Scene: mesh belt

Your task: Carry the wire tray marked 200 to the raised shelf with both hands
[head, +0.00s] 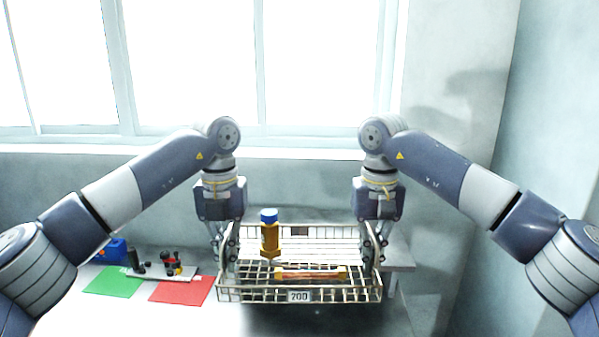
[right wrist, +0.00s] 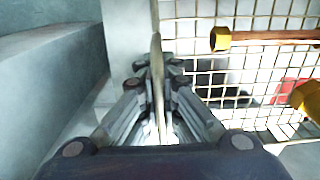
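The wire tray marked 200 (head: 300,297) is in the middle of the head view, level, with its label facing me. It holds an upright amber bottle with a blue cap (head: 270,238) and a lying brown rod with yellow ends (head: 308,274). My left gripper (head: 224,258) is shut on the tray's left end. My right gripper (head: 374,258) is at its right end; in the right wrist view its fingers (right wrist: 157,115) close around the upright end plate. The raised shelf (head: 400,260) shows behind and right of the tray, partly hidden by it.
Left of the tray lie a green mat (head: 115,282) and a red mat (head: 182,290). A grey plate with black and red knobs (head: 160,272) and a blue box (head: 113,250) stand behind them. The wall and windows are behind. The front table is clear.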

